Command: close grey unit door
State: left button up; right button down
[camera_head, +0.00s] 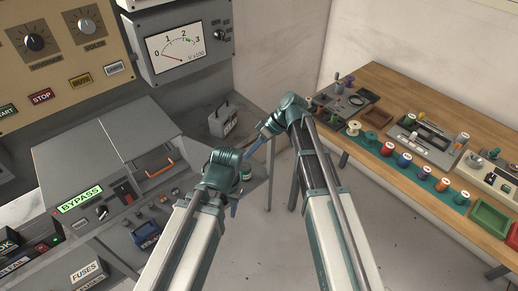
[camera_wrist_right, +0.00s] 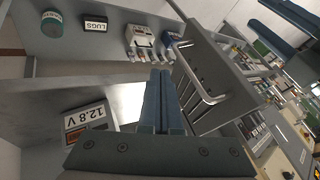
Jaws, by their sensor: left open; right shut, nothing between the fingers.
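A battery (camera_head: 224,120) marked 12.8 V stands behind the grippers. A teal jar (camera_wrist_right: 51,23) and a LUGS box (camera_wrist_right: 96,24) sit on a grey surface. A wooden table (camera_head: 400,98) with spools and trays is at the right. Open floor (camera_head: 405,230) lies before it.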

jog(key=shift+s+a+r, duration=0.15)
jog(key=shift+s+a, duration=0.75)
jog(key=shift+s, duration=0.15)
